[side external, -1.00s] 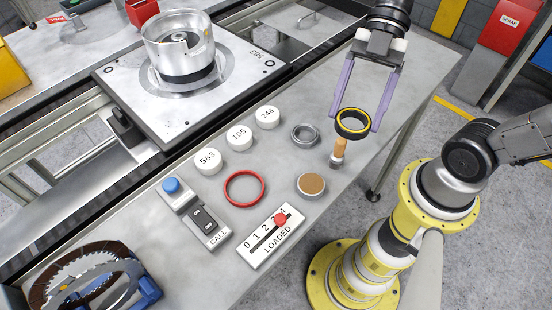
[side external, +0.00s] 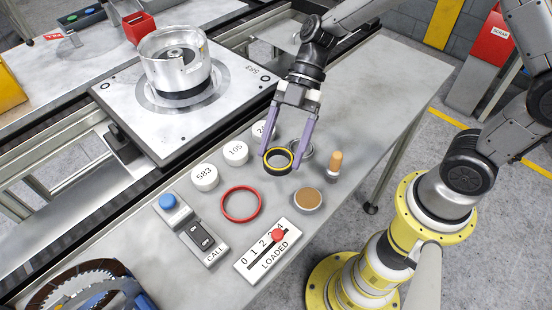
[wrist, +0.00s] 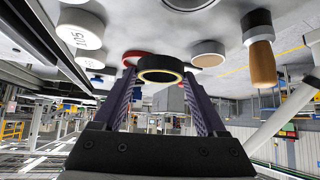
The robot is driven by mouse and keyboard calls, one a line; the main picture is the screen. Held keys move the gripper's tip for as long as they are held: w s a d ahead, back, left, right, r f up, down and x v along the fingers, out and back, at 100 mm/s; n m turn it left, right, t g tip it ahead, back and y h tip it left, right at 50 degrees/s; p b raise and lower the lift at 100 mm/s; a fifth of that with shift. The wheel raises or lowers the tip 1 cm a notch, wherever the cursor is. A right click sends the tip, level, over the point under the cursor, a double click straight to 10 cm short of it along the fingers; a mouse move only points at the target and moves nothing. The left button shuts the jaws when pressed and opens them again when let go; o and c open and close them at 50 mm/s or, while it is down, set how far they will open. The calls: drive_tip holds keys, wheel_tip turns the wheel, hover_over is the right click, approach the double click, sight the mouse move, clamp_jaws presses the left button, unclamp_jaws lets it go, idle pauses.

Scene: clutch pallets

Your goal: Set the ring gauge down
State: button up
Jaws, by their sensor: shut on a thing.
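The ring gauge is a black ring (side external: 277,172) with a yellow edge band. My gripper (side external: 281,158) is shut on it, with one purple finger on each side. In the wrist view the ring gauge (wrist: 160,76) sits between the fingertips (wrist: 160,70). It seems to be above the bench top, but I cannot tell the exact gap.
A red ring (side external: 222,203), a brown-topped disc (side external: 307,198) and a wooden-handled tool (side external: 334,164) stand nearby. Pucks 583 (side external: 204,175) and 105 (side external: 235,152) are to the left. The call box (side external: 200,235) and LOADED slider (side external: 264,255) are in front. The bench is clear at the upper right.

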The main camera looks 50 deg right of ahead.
sight(279, 152)
drive_tip(key=shift+w+a+f, duration=0.3)
drive_tip(key=shift+w+f, duration=0.25)
drive_tip(key=shift+f, duration=1.65)
drive_tip(key=shift+f, duration=0.1)
drive_tip(key=o, duration=1.5)
